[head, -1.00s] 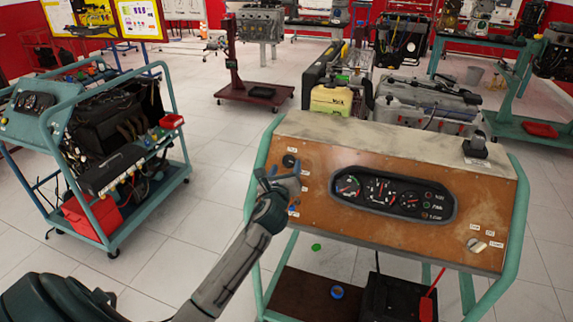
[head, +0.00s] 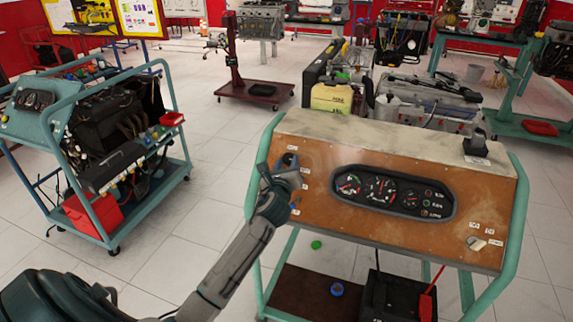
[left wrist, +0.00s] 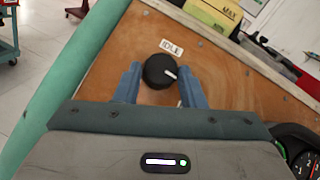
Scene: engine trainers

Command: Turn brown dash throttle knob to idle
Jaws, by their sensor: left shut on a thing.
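The brown dash panel (head: 335,222) stands in front of me with a gauge cluster in its middle. The throttle knob (left wrist: 160,73) is round and black with a white pointer line. In the left wrist view its pointer aims right and slightly down, away from the IDLE label (left wrist: 172,47) above it. My left gripper (head: 289,163) is at the panel's upper left, its blue fingers on either side of the knob, shut on it. In the head view the gripper hides most of the knob. My right gripper is not in view.
A green tube frame (head: 520,210) borders the panel. A key switch (head: 474,243) sits at its lower right. A black box (head: 390,298) stands on the shelf below. Another engine trainer (head: 110,150) stands at the left, with clear floor between.

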